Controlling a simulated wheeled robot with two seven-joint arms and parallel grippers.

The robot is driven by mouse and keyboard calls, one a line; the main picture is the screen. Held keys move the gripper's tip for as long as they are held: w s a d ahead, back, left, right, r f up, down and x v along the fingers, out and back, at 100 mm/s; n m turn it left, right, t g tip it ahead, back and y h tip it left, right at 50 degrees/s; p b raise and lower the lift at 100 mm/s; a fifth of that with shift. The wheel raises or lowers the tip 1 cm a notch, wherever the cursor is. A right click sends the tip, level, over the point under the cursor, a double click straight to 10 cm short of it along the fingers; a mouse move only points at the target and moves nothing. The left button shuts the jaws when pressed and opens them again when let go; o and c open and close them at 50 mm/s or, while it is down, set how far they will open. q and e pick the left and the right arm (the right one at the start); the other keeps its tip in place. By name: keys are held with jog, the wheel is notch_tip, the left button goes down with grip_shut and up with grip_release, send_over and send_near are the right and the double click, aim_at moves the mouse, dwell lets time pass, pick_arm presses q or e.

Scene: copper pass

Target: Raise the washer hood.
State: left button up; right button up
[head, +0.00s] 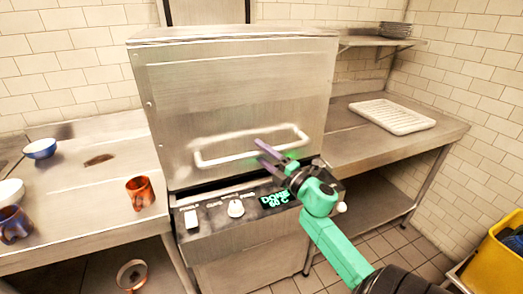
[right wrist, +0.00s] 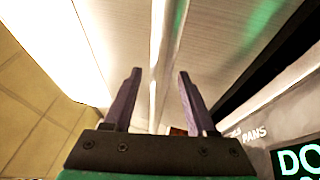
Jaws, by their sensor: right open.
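The washer hood (head: 235,95) is a large steel box in the middle of the head view. It sits low on the washer's base, with a dark gap along its bottom front edge. A pale bar handle (head: 225,160) runs across its lower front. My right gripper (head: 262,148) is at the right half of this handle, its purple fingers pointing at the hood. In the right wrist view the fingers (right wrist: 158,90) are apart, and a bright bar that looks like the handle (right wrist: 156,75) runs between them. I cannot tell whether either finger touches it. My left gripper is not in view.
The control panel (head: 236,208), with a lit display reading DONE, is below the hood. The left counter (head: 85,185) holds a copper mug (head: 140,192) and bowls. A white rack (head: 392,116) lies on the right counter. A shelf (head: 365,41) with stacked plates is at back right.

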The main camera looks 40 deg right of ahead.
jog(key=shift+c, duration=0.4)
grip_shut()
dwell(1.1)
